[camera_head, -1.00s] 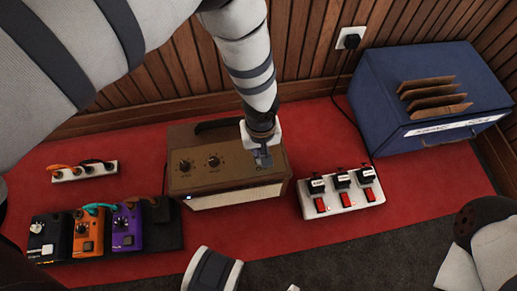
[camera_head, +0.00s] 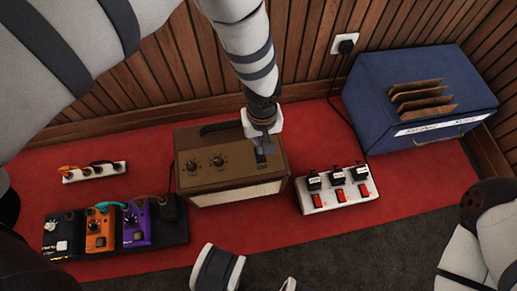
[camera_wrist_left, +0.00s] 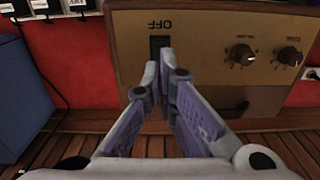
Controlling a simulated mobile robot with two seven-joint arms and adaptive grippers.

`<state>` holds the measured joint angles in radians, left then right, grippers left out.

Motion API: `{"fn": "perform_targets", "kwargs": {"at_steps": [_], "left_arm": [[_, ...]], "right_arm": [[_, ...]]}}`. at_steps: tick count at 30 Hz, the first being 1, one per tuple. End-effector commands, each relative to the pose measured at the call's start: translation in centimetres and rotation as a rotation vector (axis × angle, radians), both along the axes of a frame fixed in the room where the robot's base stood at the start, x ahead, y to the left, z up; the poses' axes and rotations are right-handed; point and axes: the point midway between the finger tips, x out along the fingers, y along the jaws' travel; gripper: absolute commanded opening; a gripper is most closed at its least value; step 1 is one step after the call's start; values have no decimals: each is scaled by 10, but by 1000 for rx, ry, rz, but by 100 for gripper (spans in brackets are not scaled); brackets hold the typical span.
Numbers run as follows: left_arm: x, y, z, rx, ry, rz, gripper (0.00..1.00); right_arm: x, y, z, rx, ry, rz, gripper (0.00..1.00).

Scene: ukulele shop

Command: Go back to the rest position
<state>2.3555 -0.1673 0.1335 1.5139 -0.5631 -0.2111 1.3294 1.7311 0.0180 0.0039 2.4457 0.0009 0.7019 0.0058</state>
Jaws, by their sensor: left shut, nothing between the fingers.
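My left gripper (camera_head: 263,153) is shut and empty. In the head view its arm comes down from the top, and the fingertips are over the right part of the brown amplifier's top panel (camera_head: 225,178). In the left wrist view the shut fingers (camera_wrist_left: 163,72) are in front of a dark switch (camera_wrist_left: 159,43) under the word OFF. I cannot tell whether they touch it. Two knobs show beside the switch. My right gripper is not clearly in view; only parts of my right arm show at the lower right of the head view.
A power strip (camera_head: 332,201) with red switches stands right of the amplifier. A blue box (camera_head: 410,115) with brown cards is behind it. A pedal board (camera_head: 175,235) with several pedals and a small socket strip (camera_head: 95,173) lie left. A wood-slat wall (camera_head: 180,75) is behind.

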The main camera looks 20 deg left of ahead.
Motion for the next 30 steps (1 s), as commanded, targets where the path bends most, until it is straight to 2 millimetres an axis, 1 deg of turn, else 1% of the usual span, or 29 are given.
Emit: {"fn": "perform_targets", "kwargs": {"at_steps": [13,14,16,17,18,20,21,23,24,26,27,29,30], "left_arm": [[0,0,0,0,1,0,0],[-8,1,-4,-4,14,-6,0],[-42,4,-19,-25,68,-37,0],[-63,6,-27,-40,100,-57,0],[-99,10,-38,-63,148,-89,0],[-158,17,-51,-100,224,-139,0],[-198,21,-55,-125,269,-171,0],[-258,30,-56,-154,334,-216,0],[-297,37,-51,-170,375,-248,0],[-355,48,-38,-186,438,-299,0],[-392,57,-25,-191,481,-337,0],[-445,72,1,-196,549,-401,0],[-477,82,23,-193,599,-449,0]], "right_arm": [[1,-2,-1,-3,-2,-2,40],[3,-3,-2,-7,-6,-5,40],[3,-3,-1,-6,-5,-4,40],[2,-3,-1,-6,-5,-4,40],[2,-3,-1,-5,-4,-3,40],[2,-2,-1,-5,-4,-3,40],[2,-2,-1,-5,-4,-3,40],[2,-2,-1,-5,-4,-3,40],[2,-2,-1,-5,-4,-3,40],[2,-2,-1,-5,-4,-3,40],[2,-2,-1,-5,-4,-3,40],[2,-2,-1,-5,-4,-3,40],[2,-2,-1,-5,-4,-3,40]]}}
